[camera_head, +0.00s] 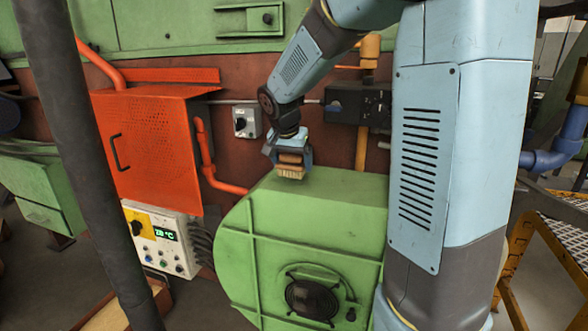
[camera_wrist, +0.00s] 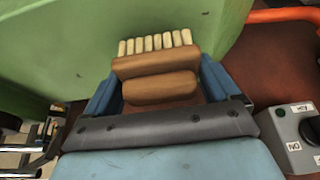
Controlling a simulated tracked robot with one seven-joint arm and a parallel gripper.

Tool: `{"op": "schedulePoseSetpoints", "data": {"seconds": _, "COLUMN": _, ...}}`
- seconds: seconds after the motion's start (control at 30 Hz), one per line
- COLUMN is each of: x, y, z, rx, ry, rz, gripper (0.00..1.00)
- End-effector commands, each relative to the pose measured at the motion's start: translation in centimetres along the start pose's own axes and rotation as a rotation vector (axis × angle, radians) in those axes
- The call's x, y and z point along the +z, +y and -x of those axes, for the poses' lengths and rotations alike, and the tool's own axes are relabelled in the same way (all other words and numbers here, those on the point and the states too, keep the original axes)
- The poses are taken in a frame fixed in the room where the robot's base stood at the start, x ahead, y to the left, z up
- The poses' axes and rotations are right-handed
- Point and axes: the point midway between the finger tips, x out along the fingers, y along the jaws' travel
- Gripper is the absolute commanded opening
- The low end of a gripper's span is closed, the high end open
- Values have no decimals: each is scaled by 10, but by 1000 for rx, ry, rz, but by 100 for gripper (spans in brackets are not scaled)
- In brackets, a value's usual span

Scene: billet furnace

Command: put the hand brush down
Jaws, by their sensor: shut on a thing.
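The hand brush (camera_head: 291,172) has a brown wooden body and pale bristles pointing down. My gripper (camera_head: 289,157) is shut on it, pointing down at the far edge of the green housing's flat top (camera_head: 340,190). The bristles appear at or just above that top; I cannot tell whether they touch. In the wrist view, the brush (camera_wrist: 155,62) lies between the blue fingers of my gripper (camera_wrist: 158,88), with its row of pale bristle tufts toward the green surface (camera_wrist: 60,45).
An orange perforated cabinet (camera_head: 145,145) and a control box with a green display (camera_head: 160,238) stand at left. A grey switch box (camera_head: 246,121) and an orange pipe (camera_head: 207,155) are on the wall behind the gripper. The green top is clear to the right of the brush.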

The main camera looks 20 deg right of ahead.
Motion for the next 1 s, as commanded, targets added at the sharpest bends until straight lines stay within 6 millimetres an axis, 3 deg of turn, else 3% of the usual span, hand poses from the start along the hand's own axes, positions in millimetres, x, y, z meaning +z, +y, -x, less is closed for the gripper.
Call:
{"op": "schedulePoseSetpoints", "data": {"seconds": 0.13, "x": 9, "y": 1, "z": -18, "rx": 2, "ry": -2, "rz": 1, "gripper": 61}}
{"op": "schedulePoseSetpoints", "data": {"seconds": 0.37, "x": 10, "y": 1, "z": -21, "rx": 1, "ry": -1, "rz": 0, "gripper": 61}}
{"op": "schedulePoseSetpoints", "data": {"seconds": 0.4, "x": 10, "y": 1, "z": -21, "rx": 2, "ry": -2, "rz": 0, "gripper": 93}}
{"op": "schedulePoseSetpoints", "data": {"seconds": 0.5, "x": 10, "y": 1, "z": -21, "rx": 2, "ry": -1, "rz": 0, "gripper": 100}}
{"op": "schedulePoseSetpoints", "data": {"seconds": 0.8, "x": 11, "y": 2, "z": -25, "rx": 2, "ry": -2, "rz": 0, "gripper": 100}}
{"op": "schedulePoseSetpoints", "data": {"seconds": 1.0, "x": 10, "y": 1, "z": 4, "rx": -2, "ry": 2, "rz": -2, "gripper": 100}}
